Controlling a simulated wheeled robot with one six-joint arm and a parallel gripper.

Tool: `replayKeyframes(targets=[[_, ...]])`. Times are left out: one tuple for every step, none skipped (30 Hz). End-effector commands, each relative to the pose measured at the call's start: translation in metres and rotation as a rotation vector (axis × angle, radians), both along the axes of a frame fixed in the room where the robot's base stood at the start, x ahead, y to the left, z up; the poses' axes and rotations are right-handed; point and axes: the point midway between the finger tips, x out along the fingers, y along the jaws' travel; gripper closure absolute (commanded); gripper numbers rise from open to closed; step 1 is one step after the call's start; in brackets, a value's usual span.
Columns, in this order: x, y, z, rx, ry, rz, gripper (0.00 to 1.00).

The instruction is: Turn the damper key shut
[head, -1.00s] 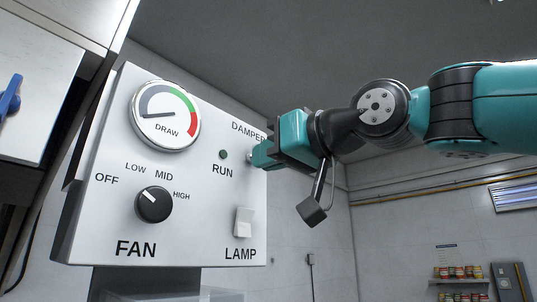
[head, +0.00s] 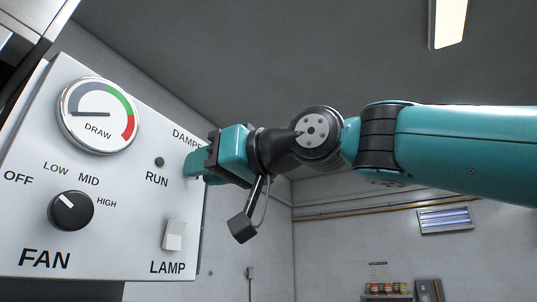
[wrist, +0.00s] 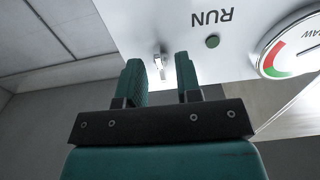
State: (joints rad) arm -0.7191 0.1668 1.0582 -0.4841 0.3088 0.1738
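The damper key (wrist: 158,66) shows in the wrist view as a small pale metal piece standing out from the white panel (head: 112,215). My gripper (wrist: 161,72) has its two teal fingers apart, with the key in the gap between their tips. I see a gap beside the key, so the fingers do not look closed on it. In the head view my gripper (head: 192,165) is at the panel's right edge, just below the partly covered DAMPER label, and hides the key.
The panel also carries the draw gauge (head: 97,115), its needle pointing left, the green run light (head: 159,162), the fan knob (head: 71,211) and the white lamp switch (head: 173,235). The space right of the panel, below my arm, is open to the far wall.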

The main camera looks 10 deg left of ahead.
Motion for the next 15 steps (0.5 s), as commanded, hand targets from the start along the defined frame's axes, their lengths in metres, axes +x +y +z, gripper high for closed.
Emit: replayKeyframes(targets=[[-0.001,-0.002,-0.001,0.001,0.000,-0.001,0.68],[-0.001,-0.004,-0.001,0.001,-0.001,-0.001,0.68],[-0.003,-0.008,-0.002,0.001,-0.001,-0.001,0.68],[-0.004,-0.012,-0.002,0.001,-0.002,-0.001,0.68],[-0.006,-0.017,-0.003,0.002,-0.002,-0.002,0.68],[-0.009,-0.024,-0.004,0.002,-0.003,-0.004,0.68],[-0.012,-0.029,-0.004,0.002,-0.004,-0.003,0.68],[-0.014,-0.036,-0.004,0.002,-0.004,-0.005,0.68],[-0.017,-0.046,-0.004,0.003,-0.003,-0.005,0.68],[-0.020,-0.053,-0.005,0.002,-0.004,-0.006,0.68],[-0.024,-0.060,-0.006,0.002,-0.004,-0.006,0.68],[-0.027,-0.070,-0.004,0.002,-0.004,-0.008,0.68],[-0.030,-0.078,-0.004,0.002,-0.004,-0.007,0.68],[-0.034,-0.085,-0.005,0.002,-0.005,-0.007,0.68],[-0.037,-0.095,-0.003,0.002,-0.004,-0.008,0.68]])
